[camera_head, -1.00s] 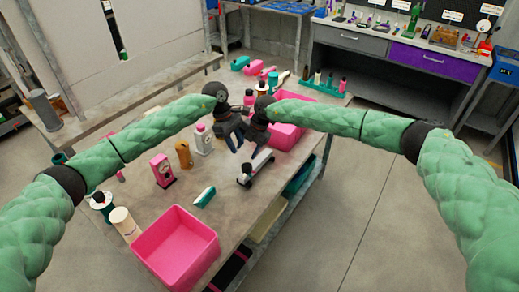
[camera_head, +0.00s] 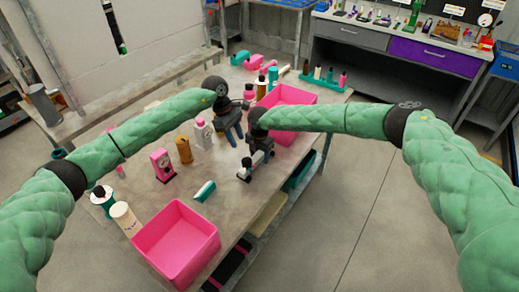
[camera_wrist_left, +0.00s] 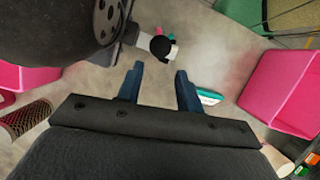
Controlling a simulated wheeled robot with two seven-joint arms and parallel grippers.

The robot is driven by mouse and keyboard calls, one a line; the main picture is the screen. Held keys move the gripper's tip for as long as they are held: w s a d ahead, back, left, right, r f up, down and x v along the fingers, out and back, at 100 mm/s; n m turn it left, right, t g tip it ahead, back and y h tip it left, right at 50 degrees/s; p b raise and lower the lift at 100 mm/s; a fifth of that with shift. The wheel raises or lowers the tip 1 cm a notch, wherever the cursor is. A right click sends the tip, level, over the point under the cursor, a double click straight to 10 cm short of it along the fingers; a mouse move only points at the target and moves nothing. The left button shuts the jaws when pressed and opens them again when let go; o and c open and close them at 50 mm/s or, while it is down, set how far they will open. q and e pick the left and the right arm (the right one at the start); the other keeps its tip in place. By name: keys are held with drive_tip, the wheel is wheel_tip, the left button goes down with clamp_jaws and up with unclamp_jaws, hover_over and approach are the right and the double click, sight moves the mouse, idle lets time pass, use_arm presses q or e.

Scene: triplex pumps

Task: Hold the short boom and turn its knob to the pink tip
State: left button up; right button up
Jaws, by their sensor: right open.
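The short boom (camera_head: 257,158), a pale bar with dark end pieces, lies on the workbench near its right edge in the head view. My right gripper (camera_head: 259,172) is open, pointing down over the boom and covering part of it. In the left wrist view, a round black knob (camera_wrist_left: 160,46) and a pale end piece show beyond my fingers. My left gripper (camera_wrist_left: 160,86) is open and empty, apart from the knob. It also shows in the head view (camera_head: 233,138), left of the boom.
A pink bin (camera_head: 178,238) stands at the near end of the bench and another pink bin (camera_head: 296,97) behind my right gripper. A teal-and-white piece (camera_head: 204,191) lies between. Bottles, including a white one (camera_head: 203,135), stand left of my left gripper.

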drive_tip(key=shift+f, duration=0.7)
clamp_jaws()
use_arm(q)
drive_tip(key=o, duration=0.5)
drive_tip(key=shift+s+f, duration=0.1)
drive_tip(key=shift+f, duration=0.05)
drive_tip(key=n+t+h, duration=0.8)
drive_tip(key=n+t, duration=0.1)
drive_tip(key=n, duration=0.3)
approach(246, 160)
drive_tip(key=x, duration=1)
drive_tip(key=shift+d+f, duration=0.1)
